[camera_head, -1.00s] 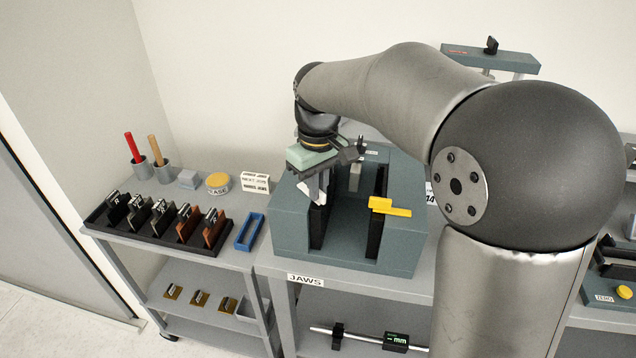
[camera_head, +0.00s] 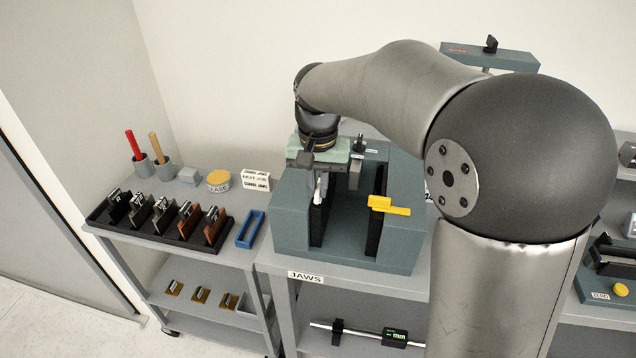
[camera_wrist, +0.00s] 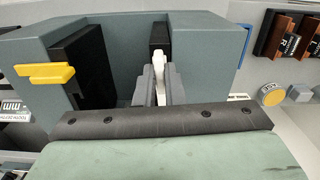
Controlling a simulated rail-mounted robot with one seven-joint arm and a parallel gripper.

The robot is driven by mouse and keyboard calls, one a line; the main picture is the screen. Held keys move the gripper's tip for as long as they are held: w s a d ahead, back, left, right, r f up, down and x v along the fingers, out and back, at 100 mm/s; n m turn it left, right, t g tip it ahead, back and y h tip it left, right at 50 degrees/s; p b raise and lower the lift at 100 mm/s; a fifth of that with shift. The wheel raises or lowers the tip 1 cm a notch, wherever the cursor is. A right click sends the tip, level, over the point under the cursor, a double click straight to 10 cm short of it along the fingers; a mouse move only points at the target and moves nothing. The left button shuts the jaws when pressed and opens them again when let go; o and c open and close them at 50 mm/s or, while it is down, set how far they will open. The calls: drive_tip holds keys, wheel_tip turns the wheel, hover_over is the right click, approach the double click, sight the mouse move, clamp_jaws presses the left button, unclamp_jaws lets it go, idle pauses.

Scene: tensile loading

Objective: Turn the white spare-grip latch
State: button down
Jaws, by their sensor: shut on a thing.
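The white spare-grip latch (camera_wrist: 163,68) is a slim white lever at the black jaw slot of the grey-green grip block (camera_head: 292,228). In the wrist view my gripper (camera_wrist: 155,85) has its grey fingers closed around the latch. In the head view my gripper (camera_head: 319,183) points down over the left slot of the block. The fingers and wrist hide most of the latch there.
A yellow latch (camera_head: 388,206) sits on the block's right slot and also shows in the wrist view (camera_wrist: 45,75). A black rack (camera_head: 160,228) of several jaw inserts and a blue tray (camera_head: 250,230) lie to the left. A label reads JAWS (camera_head: 305,277).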

sight(318, 188)
drive_tip(key=shift+w+r+m, duration=0.1)
drive_tip(key=shift+m, duration=0.4)
drive_tip(key=c, duration=1.5)
unclamp_jaws()
wheel_tip(318, 188, up, 17)
drive_tip(key=shift+r, duration=0.15)
drive_tip(key=s+d+f+n, duration=0.1)
drive_tip(key=s+d+f, duration=0.3)
drive_tip(key=s+f, duration=0.3)
drive_tip(key=s+d+f+n, duration=0.1)
drive_tip(key=s+d+f, duration=0.3)
drive_tip(key=s+f, duration=0.4)
drive_tip(key=s+d+f+n, duration=0.1)
drive_tip(key=s+d+f, duration=0.4)
drive_tip(key=s+f, duration=0.2)
drive_tip(key=shift+s+f, duration=0.25)
drive_tip(key=shift+f, duration=0.45)
